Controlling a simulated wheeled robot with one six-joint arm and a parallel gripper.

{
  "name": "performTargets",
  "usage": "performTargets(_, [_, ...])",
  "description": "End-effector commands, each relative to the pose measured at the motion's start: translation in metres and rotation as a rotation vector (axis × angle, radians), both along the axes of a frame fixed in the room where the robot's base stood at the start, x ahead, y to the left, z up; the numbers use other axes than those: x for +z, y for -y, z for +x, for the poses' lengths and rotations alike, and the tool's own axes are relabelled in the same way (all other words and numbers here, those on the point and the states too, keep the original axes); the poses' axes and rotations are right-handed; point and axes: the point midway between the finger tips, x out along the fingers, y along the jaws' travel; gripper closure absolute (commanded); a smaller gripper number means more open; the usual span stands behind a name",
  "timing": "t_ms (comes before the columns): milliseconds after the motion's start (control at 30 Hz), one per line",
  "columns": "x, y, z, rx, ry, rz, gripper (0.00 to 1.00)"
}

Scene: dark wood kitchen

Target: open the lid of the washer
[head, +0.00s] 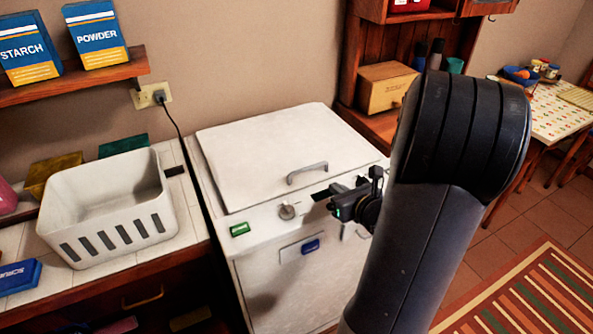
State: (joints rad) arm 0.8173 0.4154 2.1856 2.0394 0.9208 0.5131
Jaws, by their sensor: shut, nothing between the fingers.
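The white washer (280,280) stands in the middle of the head view against the wall. Its flat lid (270,150) lies closed on top. A curved grey handle (307,172) is fixed near the lid's front edge. My gripper (322,198) is shut and empty, just in front of and to the right of the handle, over the washer's front edge. It appears apart from the handle. My arm covers the washer's right front corner.
A white basket (110,208) stands on the tiled counter left of the washer. A shelf (75,80) with starch and powder boxes hangs above it. A wooden cabinet (375,122) stands behind right. A striped rug (530,295) lies on the floor.

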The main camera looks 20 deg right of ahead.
Motion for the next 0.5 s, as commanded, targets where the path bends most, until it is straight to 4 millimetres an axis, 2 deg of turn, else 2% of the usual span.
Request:
performTargets(167, [-0.007, 0.000, 0.014, -0.001, -0.007, 0.000, 1.00])
performTargets(500, [-0.025, -0.002, 0.068, 0.000, -0.005, 0.000, 1.00])
